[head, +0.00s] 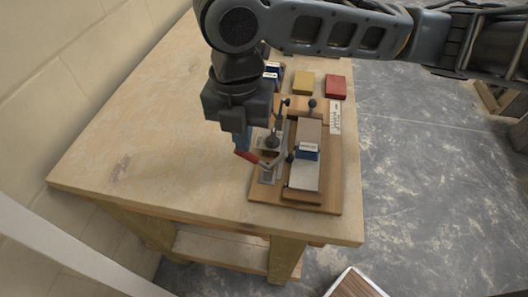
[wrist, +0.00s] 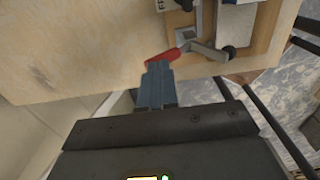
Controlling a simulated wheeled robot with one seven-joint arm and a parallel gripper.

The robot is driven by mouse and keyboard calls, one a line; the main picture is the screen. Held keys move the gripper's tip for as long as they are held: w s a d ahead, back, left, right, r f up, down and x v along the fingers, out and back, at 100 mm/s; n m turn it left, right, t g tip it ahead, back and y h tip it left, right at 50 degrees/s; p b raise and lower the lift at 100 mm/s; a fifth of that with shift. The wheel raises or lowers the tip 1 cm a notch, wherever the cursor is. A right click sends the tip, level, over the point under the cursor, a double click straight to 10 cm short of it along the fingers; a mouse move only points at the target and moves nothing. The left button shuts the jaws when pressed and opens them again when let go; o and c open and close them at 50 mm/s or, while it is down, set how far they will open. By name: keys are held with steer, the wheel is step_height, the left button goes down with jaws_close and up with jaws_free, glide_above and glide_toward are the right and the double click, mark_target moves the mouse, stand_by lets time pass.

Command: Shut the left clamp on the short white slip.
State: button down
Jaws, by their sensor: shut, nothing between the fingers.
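The left clamp (head: 272,160) is metal with a red-tipped handle (head: 246,156) and stands on the left side of a wooden board (head: 328,185). In the wrist view the red handle (wrist: 163,57) points left, and its metal lever (wrist: 205,49) runs right to a black tip. My gripper (head: 242,150) is shut and empty, with its blue fingertips (wrist: 158,66) at the red handle, touching or very close.
A yellow block (head: 303,83) and a red block (head: 335,87) lie behind the board. A white marked strip (head: 336,117) lies along its right edge. The table (head: 130,130) is bare to the left. A wall stands at far left.

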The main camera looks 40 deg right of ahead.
steer(key=shift+f, duration=0.2)
steer(key=shift+w+a+f+b, duration=0.2)
steer(key=shift+w+f+b, duration=0.05)
steer(key=shift+f+b, duration=0.3)
steer(key=shift+r+p, duration=2.9)
steer(key=shift+r, duration=0.7)
steer(key=shift+f, duration=0.1)
